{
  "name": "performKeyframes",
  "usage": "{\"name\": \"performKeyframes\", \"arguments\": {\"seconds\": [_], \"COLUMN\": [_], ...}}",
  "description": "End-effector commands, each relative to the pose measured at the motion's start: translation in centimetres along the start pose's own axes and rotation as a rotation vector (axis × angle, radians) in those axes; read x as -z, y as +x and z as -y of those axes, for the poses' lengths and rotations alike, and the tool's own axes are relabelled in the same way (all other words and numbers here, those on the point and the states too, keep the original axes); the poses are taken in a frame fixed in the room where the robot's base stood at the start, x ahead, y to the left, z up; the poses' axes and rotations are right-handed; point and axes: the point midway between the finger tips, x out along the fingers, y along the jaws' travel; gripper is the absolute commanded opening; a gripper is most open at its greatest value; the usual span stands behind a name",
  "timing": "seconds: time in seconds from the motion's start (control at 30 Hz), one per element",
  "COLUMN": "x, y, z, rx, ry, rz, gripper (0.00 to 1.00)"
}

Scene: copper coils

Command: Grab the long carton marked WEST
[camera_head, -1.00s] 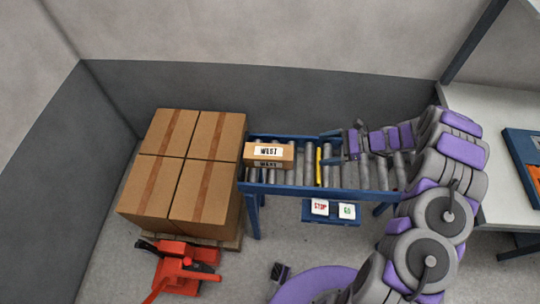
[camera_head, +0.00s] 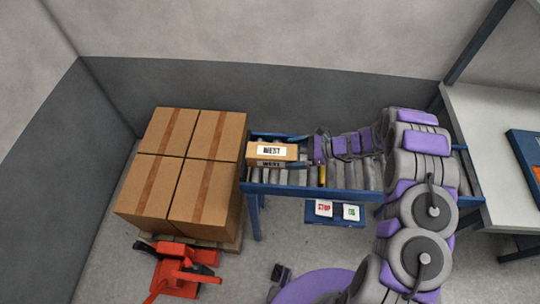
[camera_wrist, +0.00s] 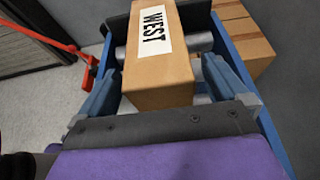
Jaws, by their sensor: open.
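The long carton (camera_head: 271,151) is brown with a white label reading WEST. It lies on the left end of the roller conveyor (camera_head: 350,192). In the wrist view the carton (camera_wrist: 158,80) points away from me, its near end close to my gripper. My gripper (camera_head: 300,148) is just right of the carton in the head view. In the wrist view the two blue fingers of my gripper (camera_wrist: 160,85) are spread, one on each side of the carton's near end. I cannot tell whether either finger touches it.
Large brown boxes (camera_head: 185,170) stand on a pallet left of the conveyor. A red pallet jack (camera_head: 180,268) is in front of them. A pale table (camera_head: 490,130) is at the right.

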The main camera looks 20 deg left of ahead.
Motion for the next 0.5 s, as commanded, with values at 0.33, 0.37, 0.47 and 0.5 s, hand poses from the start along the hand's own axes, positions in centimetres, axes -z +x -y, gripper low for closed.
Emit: {"name": "performKeyframes", "arguments": {"seconds": [0.33, 0.37, 0.47, 0.5], "x": [0.6, 0.6, 0.5, 0.5], "y": [4.4, 4.6, 4.8, 4.8], "z": [0.1, 0.0, 0.1, 0.1], "rx": [-0.001, -0.001, 0.0, 0.0], "ry": [0.001, 0.0, 0.001, 0.001], "rz": [-0.003, -0.003, -0.003, -0.003], "gripper": [1.0, 1.0, 1.0, 1.0]}}
